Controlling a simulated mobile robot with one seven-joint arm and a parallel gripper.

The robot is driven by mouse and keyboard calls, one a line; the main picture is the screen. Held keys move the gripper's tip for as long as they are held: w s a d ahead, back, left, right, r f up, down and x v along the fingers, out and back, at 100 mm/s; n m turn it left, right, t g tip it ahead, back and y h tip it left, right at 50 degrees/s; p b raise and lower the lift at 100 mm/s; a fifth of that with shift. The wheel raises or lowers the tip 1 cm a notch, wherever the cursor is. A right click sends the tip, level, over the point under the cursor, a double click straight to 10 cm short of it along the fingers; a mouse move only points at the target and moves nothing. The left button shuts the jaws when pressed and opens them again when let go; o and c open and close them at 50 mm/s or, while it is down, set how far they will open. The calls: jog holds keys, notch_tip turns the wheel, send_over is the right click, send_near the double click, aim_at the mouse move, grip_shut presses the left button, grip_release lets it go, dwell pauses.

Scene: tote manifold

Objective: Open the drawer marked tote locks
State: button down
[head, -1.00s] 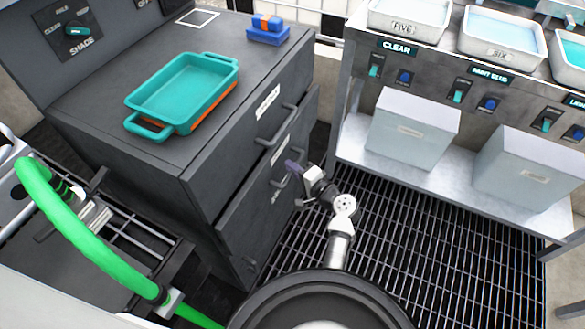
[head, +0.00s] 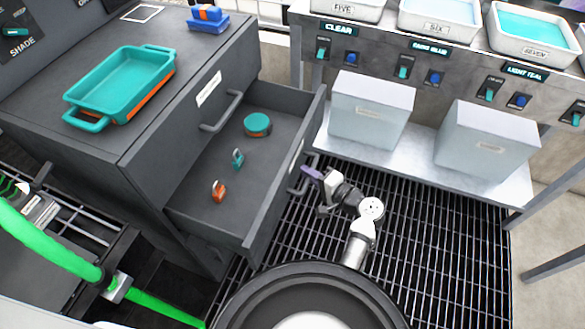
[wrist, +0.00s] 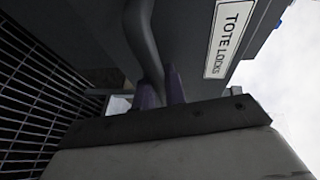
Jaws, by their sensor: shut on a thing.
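The drawer marked tote locks (head: 262,215) stands pulled well out of the dark grey cabinet in the head view. Its label (wrist: 230,38) reads "TOTE LOCKS" in the wrist view. Inside lie an orange lock (head: 218,191), a teal lock (head: 237,158) and a round teal and orange item (head: 257,124). My gripper (head: 314,174) is at the drawer's front, shut on its handle (head: 300,180). In the wrist view the purple fingers (wrist: 160,90) sit either side of the dark handle bar (wrist: 143,40).
An upper drawer with a handle (head: 222,112) is shut. A teal tray (head: 125,85) and a blue item (head: 208,18) stand on the cabinet top. Grey bins (head: 368,110) sit on a shelf at right. A green hose (head: 45,245) runs at left.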

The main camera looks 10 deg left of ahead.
jog(key=shift+s+d, duration=0.2)
jog(key=shift+d, duration=0.65)
jog(key=shift+s+d, duration=0.15)
jog(key=shift+d, duration=0.75)
jog(key=shift+s+d, duration=0.2)
jog(key=shift+d, duration=0.65)
jog(key=c, duration=1.5)
grip_release()
jog(key=shift+o, duration=0.2)
jog(key=b+v, duration=0.1)
jog(key=v, duration=1.3)
jog(key=shift+w, duration=0.1)
